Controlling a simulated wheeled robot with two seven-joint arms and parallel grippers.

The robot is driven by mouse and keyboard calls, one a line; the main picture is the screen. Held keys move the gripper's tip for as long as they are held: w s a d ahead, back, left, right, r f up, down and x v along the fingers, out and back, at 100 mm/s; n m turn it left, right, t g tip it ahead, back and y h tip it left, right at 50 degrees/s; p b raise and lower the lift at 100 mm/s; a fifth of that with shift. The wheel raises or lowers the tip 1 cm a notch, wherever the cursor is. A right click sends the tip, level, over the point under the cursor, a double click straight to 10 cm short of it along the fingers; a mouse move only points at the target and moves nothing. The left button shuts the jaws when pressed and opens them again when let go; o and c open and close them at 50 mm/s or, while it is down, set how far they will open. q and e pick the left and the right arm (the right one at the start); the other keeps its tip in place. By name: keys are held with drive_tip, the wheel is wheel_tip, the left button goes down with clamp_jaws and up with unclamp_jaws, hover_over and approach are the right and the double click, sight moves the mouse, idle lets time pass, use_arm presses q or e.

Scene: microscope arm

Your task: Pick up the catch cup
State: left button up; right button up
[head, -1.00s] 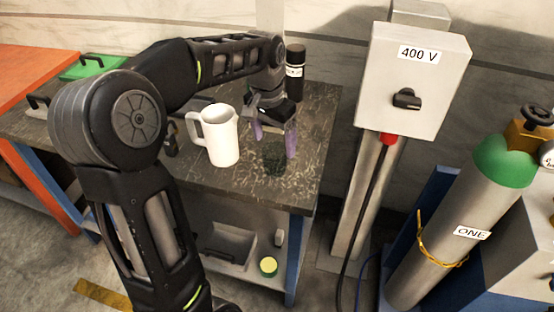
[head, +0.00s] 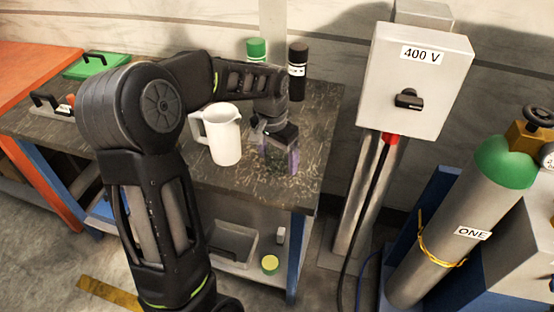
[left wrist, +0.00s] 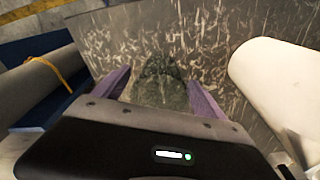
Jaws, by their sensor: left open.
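A small dark, mottled green-grey thing, which I take to be the catch cup (left wrist: 164,82), stands on the worktop. In the left wrist view it shows between the two purple fingers of my left gripper (left wrist: 158,95). The fingers are open, one on each side of it, with a visible gap. In the head view my left gripper (head: 280,155) is low over the worktop near its right front part, and it largely hides the cup. My right gripper is in neither view.
A white jug (head: 225,138) stands just left of my gripper, close by. A black bottle (head: 298,75) and a green-capped bottle (head: 257,52) stand behind. The dark worktop (head: 318,120) ends at the right, before the 400 V box (head: 415,75).

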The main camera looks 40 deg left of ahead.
use_arm(q)
drive_tip(key=shift+w+f, duration=0.1)
drive_tip(key=shift+f, duration=0.45)
drive_tip(key=shift+c, duration=0.4)
drive_tip(key=c, duration=1.3)
